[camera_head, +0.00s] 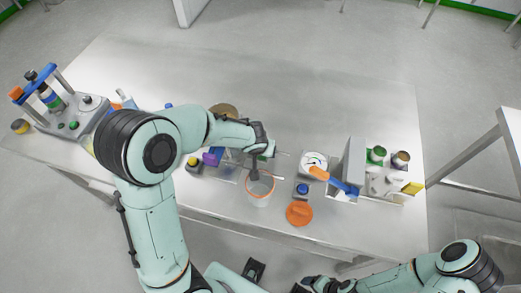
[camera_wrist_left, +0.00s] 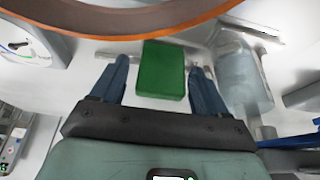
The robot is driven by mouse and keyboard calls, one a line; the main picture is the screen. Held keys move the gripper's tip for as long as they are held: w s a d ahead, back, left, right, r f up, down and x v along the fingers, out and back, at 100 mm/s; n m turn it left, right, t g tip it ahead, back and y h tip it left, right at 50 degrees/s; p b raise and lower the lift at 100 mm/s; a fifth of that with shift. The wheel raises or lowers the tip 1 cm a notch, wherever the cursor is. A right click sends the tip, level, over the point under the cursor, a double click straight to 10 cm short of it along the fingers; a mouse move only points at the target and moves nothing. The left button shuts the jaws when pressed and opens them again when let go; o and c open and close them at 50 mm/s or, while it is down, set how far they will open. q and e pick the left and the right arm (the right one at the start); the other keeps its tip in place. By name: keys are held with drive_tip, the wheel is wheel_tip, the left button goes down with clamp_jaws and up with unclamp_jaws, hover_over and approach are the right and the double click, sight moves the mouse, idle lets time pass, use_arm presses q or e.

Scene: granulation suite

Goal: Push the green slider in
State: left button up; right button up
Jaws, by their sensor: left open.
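A green block (camera_wrist_left: 162,70), which looks like the green slider, shows in the left wrist view. It lies between the two blue fingers of my left gripper (camera_wrist_left: 159,66), with a gap visible on each side. The gripper is open. In the head view my left gripper (camera_head: 262,158) is over the middle of the table, and the green block cannot be made out there. My right arm comes in at the lower right of the head view, and its dark end (camera_head: 318,283) is partly cut off by the bottom edge.
An orange-rimmed clear container (camera_head: 260,192) stands close to my left gripper, its rim large in the wrist view. A white dial gauge (camera_head: 314,161), an orange disc (camera_head: 299,213) and a grey upright panel (camera_head: 352,162) are to the right. The back of the table (camera_head: 310,95) is clear.

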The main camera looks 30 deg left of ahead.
use_arm(q)
drive_tip(key=shift+w+f, duration=0.2)
drive_tip(key=shift+f, duration=0.15)
clamp_jaws()
drive_tip(key=shift+s+a+b, duration=0.2)
drive_tip(key=shift+a+b, duration=0.1)
drive_tip(key=shift+a, duration=0.55)
drive_tip(key=shift+s+a, duration=0.15)
drive_tip(key=shift+a, duration=0.25)
